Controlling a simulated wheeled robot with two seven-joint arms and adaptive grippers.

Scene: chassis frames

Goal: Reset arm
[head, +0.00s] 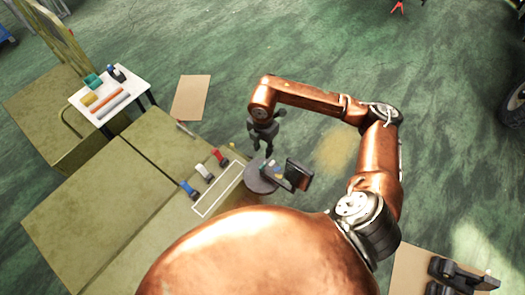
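My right arm (380,150) is copper-coloured and reaches in from the lower right, bent at the elbow. Its dark gripper (262,149) hangs downward near the middle of the head view, above or just behind a small round grey stand (259,184). Its two fingers look spread apart with nothing visible between them. My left gripper is not in the picture. A large copper part of my own body fills the bottom of the view and hides what lies below it.
The stand bears small items and a dark box-like object (299,174). A white table (134,82) holds coloured items. Cardboard sheets (190,98) lie on the green floor, clear toward the top.

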